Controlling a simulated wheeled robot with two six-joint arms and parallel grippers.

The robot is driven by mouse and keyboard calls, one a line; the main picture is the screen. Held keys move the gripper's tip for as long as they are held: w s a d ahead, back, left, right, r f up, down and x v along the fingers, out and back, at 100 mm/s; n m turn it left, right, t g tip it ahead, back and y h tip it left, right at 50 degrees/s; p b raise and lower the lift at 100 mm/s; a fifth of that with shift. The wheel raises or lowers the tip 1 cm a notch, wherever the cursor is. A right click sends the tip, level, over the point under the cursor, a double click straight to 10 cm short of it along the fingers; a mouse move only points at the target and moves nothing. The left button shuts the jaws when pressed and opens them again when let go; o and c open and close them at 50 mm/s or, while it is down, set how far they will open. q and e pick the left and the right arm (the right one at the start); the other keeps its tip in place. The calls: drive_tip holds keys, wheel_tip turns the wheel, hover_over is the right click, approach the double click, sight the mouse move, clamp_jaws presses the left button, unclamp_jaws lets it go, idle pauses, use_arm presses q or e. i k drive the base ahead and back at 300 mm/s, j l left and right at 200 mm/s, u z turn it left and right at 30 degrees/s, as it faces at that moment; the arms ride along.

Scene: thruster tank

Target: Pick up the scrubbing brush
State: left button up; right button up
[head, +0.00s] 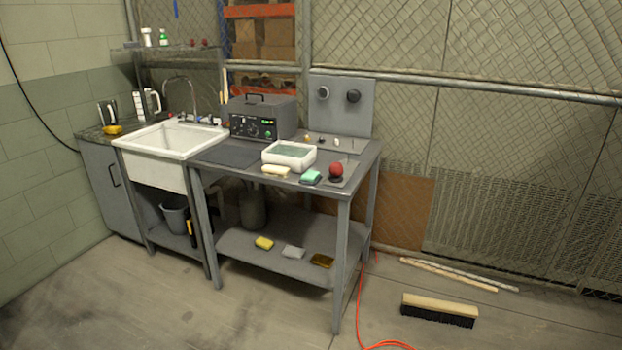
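A wide brush (438,308) with a pale wooden block and black bristles lies on the concrete floor at the lower right, bristles toward the front. A small cream block (275,171) lies at the front edge of the grey metal table (232,153), just before a white basin. It could be a small scrubbing brush, but it is too small in view to tell. Neither of my grippers is in view.
A white sink (170,140) stands left. Pale poles (450,275) and an orange cable (361,300) lie on the floor.

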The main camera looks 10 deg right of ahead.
sight(282, 172)
drive_tip(key=i+j+z, duration=0.1)
drive_tip(key=i+j, duration=0.15)
drive_tip(key=i, duration=0.25)
drive_tip(key=i+j, duration=0.35)
drive_tip(key=i, duration=0.15)
drive_tip(key=l+z, duration=0.05)
